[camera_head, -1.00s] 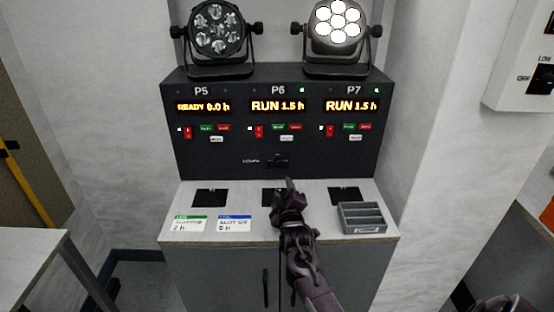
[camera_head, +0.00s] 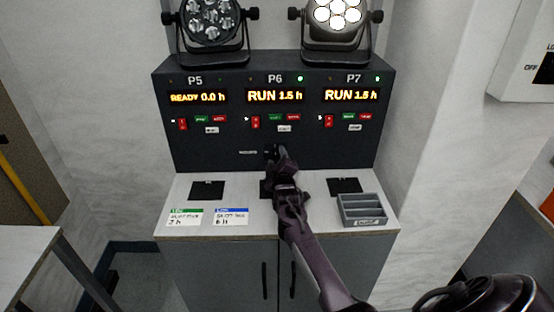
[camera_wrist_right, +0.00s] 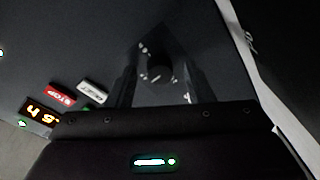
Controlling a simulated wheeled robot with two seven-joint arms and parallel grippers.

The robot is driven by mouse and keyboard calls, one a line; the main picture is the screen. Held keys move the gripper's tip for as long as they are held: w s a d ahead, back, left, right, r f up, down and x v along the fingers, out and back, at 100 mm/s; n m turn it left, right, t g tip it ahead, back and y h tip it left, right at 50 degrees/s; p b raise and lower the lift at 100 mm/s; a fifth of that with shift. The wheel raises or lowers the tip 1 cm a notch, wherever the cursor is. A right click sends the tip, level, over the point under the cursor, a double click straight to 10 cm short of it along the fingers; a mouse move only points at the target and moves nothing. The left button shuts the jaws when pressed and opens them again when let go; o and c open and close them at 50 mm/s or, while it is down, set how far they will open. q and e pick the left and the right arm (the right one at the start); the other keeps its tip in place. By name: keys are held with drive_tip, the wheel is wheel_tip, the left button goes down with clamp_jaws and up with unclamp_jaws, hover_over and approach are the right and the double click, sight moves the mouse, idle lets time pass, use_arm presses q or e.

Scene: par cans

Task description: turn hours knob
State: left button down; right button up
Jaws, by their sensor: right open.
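The hours knob (camera_wrist_right: 160,72) is a small black round knob on the dark panel in the right wrist view, with pale marks around it. My right gripper (camera_wrist_right: 158,90) is open, with one finger on each side of the knob; I cannot tell whether the fingers touch it. In the head view the right gripper (camera_head: 281,158) reaches up to the panel just right of the hours label (camera_head: 248,153) and hides most of the knob. The display panel (camera_head: 225,150) reads P5 READY 0.0 h, P6 RUN 1.5 h and P7 RUN 1.5 h. My left gripper is not in view.
Two par can lamps (camera_head: 212,22) (camera_head: 338,14) stand on top; the right one is lit. On the grey counter (camera_head: 250,190) lie two labelled cards (camera_head: 186,216) (camera_head: 231,216) at left and a grey tray (camera_head: 345,209) at right. Red and green buttons sit above the knob.

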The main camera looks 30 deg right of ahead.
drive_tip(key=shift+w, duration=0.1)
drive_tip(key=c, duration=1)
drive_tip(key=n+p, duration=0.1)
drive_tip(key=n, duration=0.1)
drive_tip(key=n+p, duration=0.1)
drive_tip(key=shift+r+n, duration=0.2)
drive_tip(key=shift+n, duration=0.2)
drive_tip(key=n+p, duration=0.3)
drive_tip(key=n, duration=0.2)
drive_tip(key=shift+r+g, duration=0.1)
drive_tip(key=shift+g, duration=0.3)
drive_tip(key=n+p, duration=0.1)
drive_tip(key=n, duration=0.3)
drive_tip(key=shift+g+p, duration=0.3)
drive_tip(key=shift+a+n+g+h+p, duration=0.1)
drive_tip(key=shift+n+g+h+p, duration=0.35)
drive_tip(key=shift+n, duration=1.55)
